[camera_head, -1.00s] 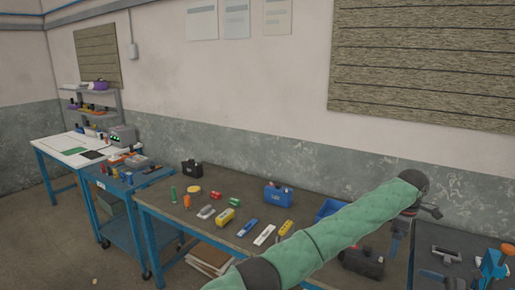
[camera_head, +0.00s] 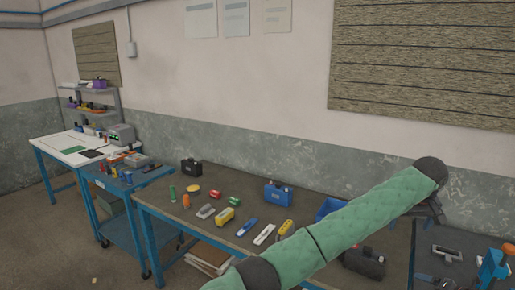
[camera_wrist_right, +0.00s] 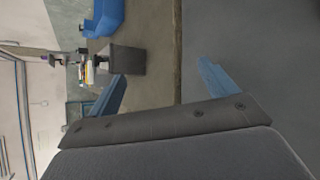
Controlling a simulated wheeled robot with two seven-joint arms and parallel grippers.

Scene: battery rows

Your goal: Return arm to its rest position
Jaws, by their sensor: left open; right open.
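My left arm, in a green padded sleeve, crosses the lower right of the head view above the workbench (camera_head: 150,198). Its gripper (camera_head: 432,213) hangs below the dark wrist joint, small and partly hidden by the arm. It is open, and I see nothing held in it. My right gripper (camera_wrist_right: 165,88) shows in the right wrist view with its two blue fingers wide apart and nothing between them. In that view a blue bin (camera_wrist_right: 104,18) and a dark box (camera_wrist_right: 122,60) lie beyond the fingers, apart from them.
On the bench stand a blue case (camera_head: 277,194), a black case (camera_head: 191,167) and several small coloured cells. A dark case (camera_head: 364,262) and a blue bin (camera_head: 330,207) sit close to the arm. A blue cart (camera_head: 130,196) stands to the left.

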